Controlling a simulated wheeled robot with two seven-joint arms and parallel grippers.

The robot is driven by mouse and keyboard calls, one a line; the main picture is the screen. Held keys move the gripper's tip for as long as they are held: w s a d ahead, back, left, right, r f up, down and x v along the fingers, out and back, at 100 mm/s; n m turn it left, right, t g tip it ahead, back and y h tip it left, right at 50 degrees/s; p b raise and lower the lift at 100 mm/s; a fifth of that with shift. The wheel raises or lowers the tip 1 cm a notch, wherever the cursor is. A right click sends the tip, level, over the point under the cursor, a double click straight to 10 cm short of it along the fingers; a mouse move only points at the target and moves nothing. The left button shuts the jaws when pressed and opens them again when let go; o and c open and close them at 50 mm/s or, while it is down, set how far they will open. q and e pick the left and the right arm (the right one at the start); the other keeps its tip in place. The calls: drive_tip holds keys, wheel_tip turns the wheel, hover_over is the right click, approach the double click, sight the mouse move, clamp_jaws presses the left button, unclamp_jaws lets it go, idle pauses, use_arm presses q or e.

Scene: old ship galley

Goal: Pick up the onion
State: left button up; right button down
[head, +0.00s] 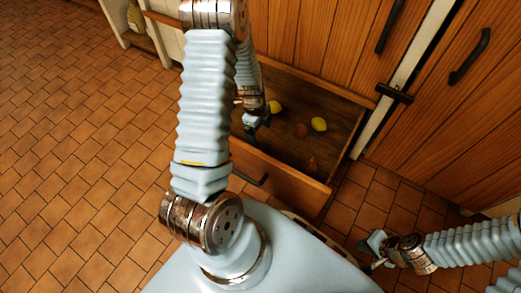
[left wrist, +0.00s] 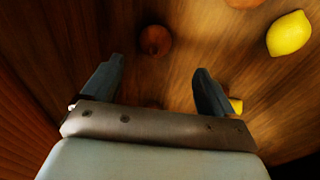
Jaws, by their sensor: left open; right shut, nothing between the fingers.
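A round reddish-brown thing (left wrist: 155,40) that looks like the onion lies on the wooden drawer bottom, ahead of my left fingers in the left wrist view. The head view shows two small brownish things in the drawer, one near the middle (head: 302,130) and one near the front (head: 312,165); I cannot tell there which is the onion. My left gripper (head: 250,125) reaches down into the drawer's left part; its fingers (left wrist: 158,88) are spread and nothing is held. My right gripper (head: 374,251) is shut and empty, outside the drawer at the lower right.
The open drawer (head: 283,184) has low wooden walls around the items. Yellow lemons lie in it, one toward the back (head: 275,107) and one on the right (head: 319,124). Wooden cupboard doors (head: 460,110) stand behind and right. The tiled floor (head: 80,150) is clear at left.

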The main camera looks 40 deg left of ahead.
sight(260, 143)
use_arm(q)
drive_tip(key=f, duration=0.3)
drive_tip(key=shift+d+f, duration=0.2)
drive_tip(key=shift+f, duration=0.1)
drive_tip(key=f, duration=0.1)
drive_tip(key=f+b, duration=0.1)
drive_tip(key=f, duration=0.3)
drive_tip(key=shift+s+d+b, duration=0.35)
drive_tip(key=shift+d+b, duration=0.05)
drive_tip(key=shift+c, duration=0.3)
drive_tip(key=c, duration=1.1)
wheel_tip(260, 143, up, 10)
drive_tip(key=shift+p, duration=1.25)
